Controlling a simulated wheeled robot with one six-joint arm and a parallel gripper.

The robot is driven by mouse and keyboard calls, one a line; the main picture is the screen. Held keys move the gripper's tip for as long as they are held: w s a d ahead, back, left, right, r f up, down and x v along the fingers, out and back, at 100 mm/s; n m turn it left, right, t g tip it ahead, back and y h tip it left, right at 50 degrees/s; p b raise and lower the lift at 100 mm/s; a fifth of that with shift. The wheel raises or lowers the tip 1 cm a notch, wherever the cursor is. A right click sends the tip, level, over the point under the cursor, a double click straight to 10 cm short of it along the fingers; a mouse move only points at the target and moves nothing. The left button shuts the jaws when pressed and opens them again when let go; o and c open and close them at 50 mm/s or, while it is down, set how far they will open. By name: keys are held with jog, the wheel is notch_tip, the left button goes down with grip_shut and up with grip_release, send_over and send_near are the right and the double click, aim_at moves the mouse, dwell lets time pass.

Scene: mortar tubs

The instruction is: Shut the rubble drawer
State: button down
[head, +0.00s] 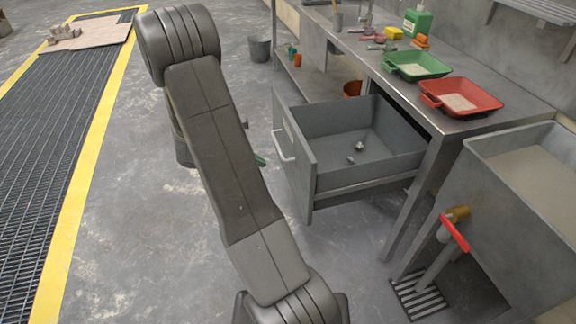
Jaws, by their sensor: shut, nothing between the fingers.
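The rubble drawer (298,165) is a grey metal drawer under the steel bench, and it stands pulled well out. Its front panel faces left and carries a pale bar handle (284,146). A few small grey lumps of rubble (356,150) lie on its floor. My arm rises in front of the camera, left of the drawer, and bends over at the top. My gripper is hidden behind the arm link. A small green piece shows past the arm's right edge, and I cannot tell what it is.
The steel bench (445,118) carries a green tub (416,64) and a red tub (462,97). A grey sink (490,190) with a red-handled tap (455,232) stands right of the drawer. The floor (120,230) left of the drawer is mostly clear.

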aim_at(301, 174)
jog(key=shift+w+d+r+x, duration=0.1)
jog(key=shift+d+r+x, duration=0.2)
jog(key=shift+x, duration=1.85)
jog(key=shift+w+d+r+x, duration=0.1)
jog(key=shift+d+r+x, duration=0.25)
jog(key=shift+x, duration=1.8)
jog(key=shift+w+d+r+x, duration=0.1)
jog(key=shift+d+r+x, duration=0.2)
jog(key=shift+x, duration=1.8)
